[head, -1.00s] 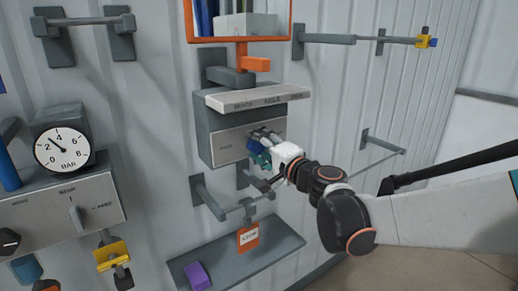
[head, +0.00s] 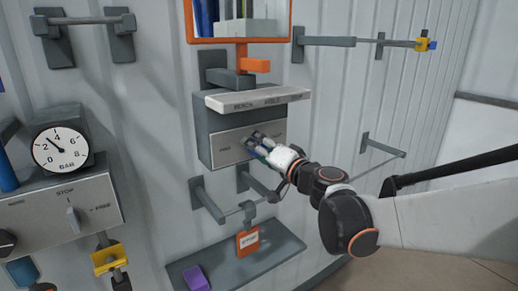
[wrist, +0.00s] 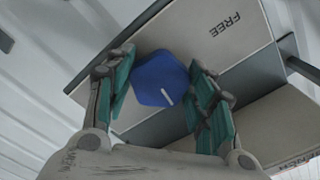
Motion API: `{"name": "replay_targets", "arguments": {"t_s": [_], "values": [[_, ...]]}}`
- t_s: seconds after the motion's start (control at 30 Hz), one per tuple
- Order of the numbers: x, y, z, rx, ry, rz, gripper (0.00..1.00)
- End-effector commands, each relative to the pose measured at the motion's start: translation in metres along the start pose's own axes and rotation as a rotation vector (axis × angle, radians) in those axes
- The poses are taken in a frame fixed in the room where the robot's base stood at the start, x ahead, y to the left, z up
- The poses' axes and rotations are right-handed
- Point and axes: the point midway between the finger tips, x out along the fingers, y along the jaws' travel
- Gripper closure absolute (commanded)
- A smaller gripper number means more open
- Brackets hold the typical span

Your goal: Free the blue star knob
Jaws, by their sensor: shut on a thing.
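The blue star knob (wrist: 158,80) is on the front plate of a grey wall box (head: 205,128). In the wrist view it lies between my two teal-padded fingers, with a short white mark on its face. The word FREE (wrist: 225,24) is printed on the plate beside it. My gripper (wrist: 160,68) is shut on the knob. In the head view my gripper (head: 256,140) is at the plate and mostly hides the knob.
A light lip (head: 255,98) juts out above the plate. Below are a rail with an orange tag (head: 248,241) and a grey shelf (head: 275,245) with a purple block (head: 196,278). A gauge (head: 61,147) and a lever box (head: 45,212) are at the left.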

Motion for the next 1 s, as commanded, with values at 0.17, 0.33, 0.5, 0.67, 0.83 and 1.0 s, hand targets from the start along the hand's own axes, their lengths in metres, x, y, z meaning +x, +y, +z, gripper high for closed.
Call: {"name": "replay_targets", "arguments": {"t_s": [0.17, 0.33, 0.5, 0.67, 0.83, 1.0], "values": [[-0.001, 0.001, 0.001, -0.004, 0.0, 0.001, 0.74], [-0.001, 0.001, 0.0, -0.003, 0.0, 0.001, 0.74], [0.0, 0.001, 0.0, -0.002, 0.0, 0.001, 0.29], [0.0, 0.0, 0.0, -0.001, 0.0, 0.001, 0.29], [-0.002, 0.0, 0.0, -0.001, 0.001, 0.001, 0.29], [-0.02, 0.001, -0.001, -0.001, 0.002, 0.002, 0.29]]}}
